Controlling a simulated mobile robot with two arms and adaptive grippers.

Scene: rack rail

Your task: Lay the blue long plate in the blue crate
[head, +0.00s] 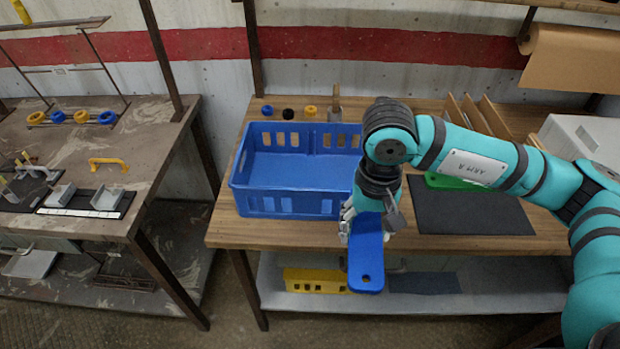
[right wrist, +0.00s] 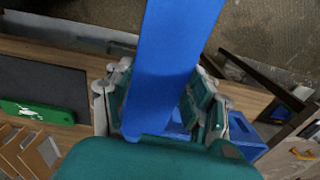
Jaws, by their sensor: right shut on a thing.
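The blue long plate (head: 366,262) is held by my right gripper (head: 362,222), which is shut on it. The plate hangs out past the front edge of the bench, with a small hole near its outer end. In the right wrist view the plate (right wrist: 172,60) runs up between the two fingers of my right gripper (right wrist: 160,105). The blue crate (head: 285,204) stands on the bench to the left of the gripper. The crate's floor looks empty where I see it; my right arm hides its right end. My left gripper is not in view.
A dark mat (head: 470,212) and a green plate (head: 450,182) lie right of the crate. Small coloured rings and a wooden-handled tool stand behind it. Another table (head: 130,150) stands left, across a gap.

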